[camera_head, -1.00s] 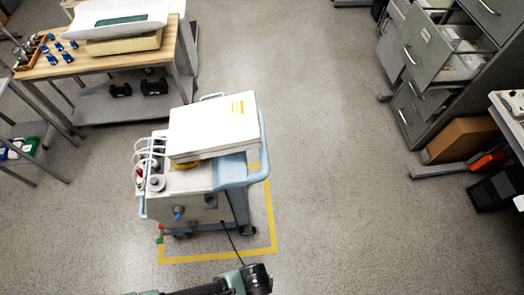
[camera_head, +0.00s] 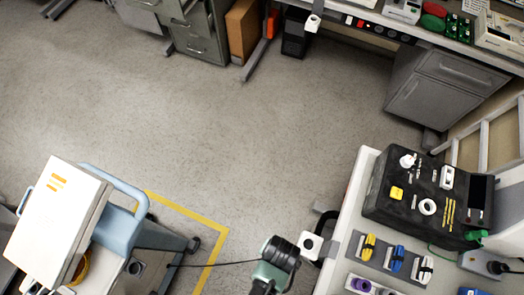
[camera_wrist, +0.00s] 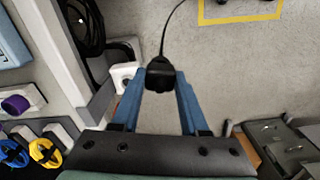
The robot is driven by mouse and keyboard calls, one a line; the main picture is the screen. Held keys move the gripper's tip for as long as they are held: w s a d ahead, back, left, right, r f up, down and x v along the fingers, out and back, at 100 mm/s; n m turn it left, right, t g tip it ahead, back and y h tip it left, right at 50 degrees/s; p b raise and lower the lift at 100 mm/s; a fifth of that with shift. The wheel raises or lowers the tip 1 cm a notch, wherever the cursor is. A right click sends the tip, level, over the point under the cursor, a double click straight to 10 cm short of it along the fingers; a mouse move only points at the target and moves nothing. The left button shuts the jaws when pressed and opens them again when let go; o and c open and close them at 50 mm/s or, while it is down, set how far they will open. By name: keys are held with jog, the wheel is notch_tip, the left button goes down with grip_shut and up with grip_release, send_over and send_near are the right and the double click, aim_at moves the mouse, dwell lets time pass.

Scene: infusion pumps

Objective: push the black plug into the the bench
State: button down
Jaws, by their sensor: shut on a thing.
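The black plug (camera_wrist: 160,74) is between the blue fingertips of my gripper (camera_wrist: 161,80) in the wrist view, with its cord running up and away. My gripper is shut on it. A white socket box (camera_wrist: 123,76) sits just left of the plug in that view, at the bench's side. In the head view the white socket box (camera_head: 311,246) is at the left edge of the bench (camera_head: 345,210), close to my dark wrist. The fingertips and plug are hidden there, and the cord (camera_head: 225,263) runs left to the cart. The plug appears outside the socket.
The white and blue cart (camera_head: 125,215) stands at lower left by yellow floor tape (camera_head: 215,247). The bench carries a black case (camera_head: 400,210) and coloured clamps (camera_head: 397,258). Another white socket (camera_head: 312,22) is on the far bench. The middle floor is clear.

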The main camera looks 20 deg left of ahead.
jog(key=w+d+b, duration=0.6)
jog(key=w+d, duration=0.3)
jog(key=shift+s+d+f+b, duration=0.1)
jog(key=shift+f+b, duration=1.2)
jog(key=shift+f, duration=0.95)
jog(key=shift+s+f+b, duration=0.1)
jog(key=shift+f+b, duration=1.15)
jog(key=shift+f, duration=0.95)
jog(key=shift+f+b, duration=1)
jog(key=shift+f, duration=0.55)
jog(key=shift+c, duration=1.7)
grip_release()
notch_tip(320, 180, up, 13)
